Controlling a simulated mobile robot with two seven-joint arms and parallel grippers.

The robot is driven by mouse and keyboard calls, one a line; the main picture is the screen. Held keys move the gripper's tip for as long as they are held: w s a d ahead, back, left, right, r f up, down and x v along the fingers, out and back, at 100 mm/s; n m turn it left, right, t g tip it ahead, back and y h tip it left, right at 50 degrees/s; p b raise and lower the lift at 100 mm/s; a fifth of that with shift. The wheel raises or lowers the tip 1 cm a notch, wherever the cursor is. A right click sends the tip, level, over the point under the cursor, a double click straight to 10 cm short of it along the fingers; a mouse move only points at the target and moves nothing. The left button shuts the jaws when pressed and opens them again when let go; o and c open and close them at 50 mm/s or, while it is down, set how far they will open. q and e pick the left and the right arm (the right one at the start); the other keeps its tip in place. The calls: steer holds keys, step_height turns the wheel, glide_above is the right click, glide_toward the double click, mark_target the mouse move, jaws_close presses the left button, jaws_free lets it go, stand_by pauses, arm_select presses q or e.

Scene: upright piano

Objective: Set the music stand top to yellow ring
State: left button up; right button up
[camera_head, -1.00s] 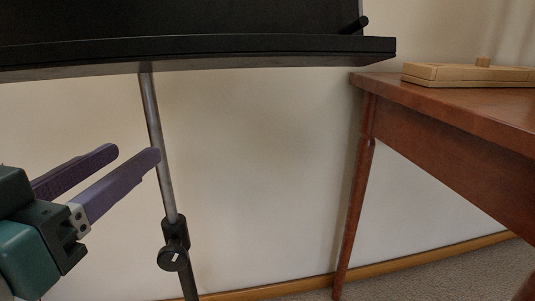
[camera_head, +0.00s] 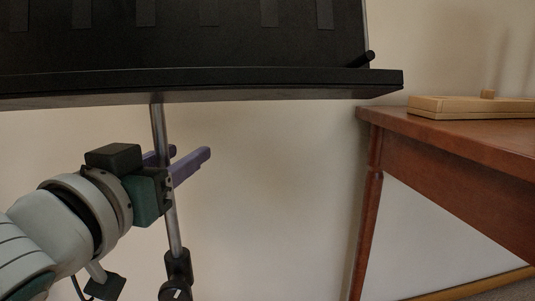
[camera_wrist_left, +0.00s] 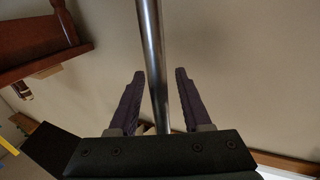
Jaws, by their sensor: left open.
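The black music stand top (camera_head: 200,82) spans the upper part of the head view, with its lower ledge facing me. A thin metal pole (camera_head: 158,128) drops from under it to a black clamp with a knob (camera_head: 177,270). My left gripper (camera_head: 190,153) is open at the pole, below the ledge and above the clamp. In the left wrist view, the pole (camera_wrist_left: 152,45) runs between the two purple fingers (camera_wrist_left: 160,75), with a gap on each side. I cannot make out a yellow ring on the pole. My right gripper is not in view.
A reddish-brown wooden table (camera_head: 450,140) stands at the right, with a pale wooden block piece (camera_head: 470,107) on top. A plain wall lies behind the pole. Free room lies between the pole and the table leg (camera_head: 367,220). A small yellow strip (camera_wrist_left: 7,146) shows at the wrist view's left edge.

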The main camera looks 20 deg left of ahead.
arm_select(q)
jaws_close()
stand_by(1.4)
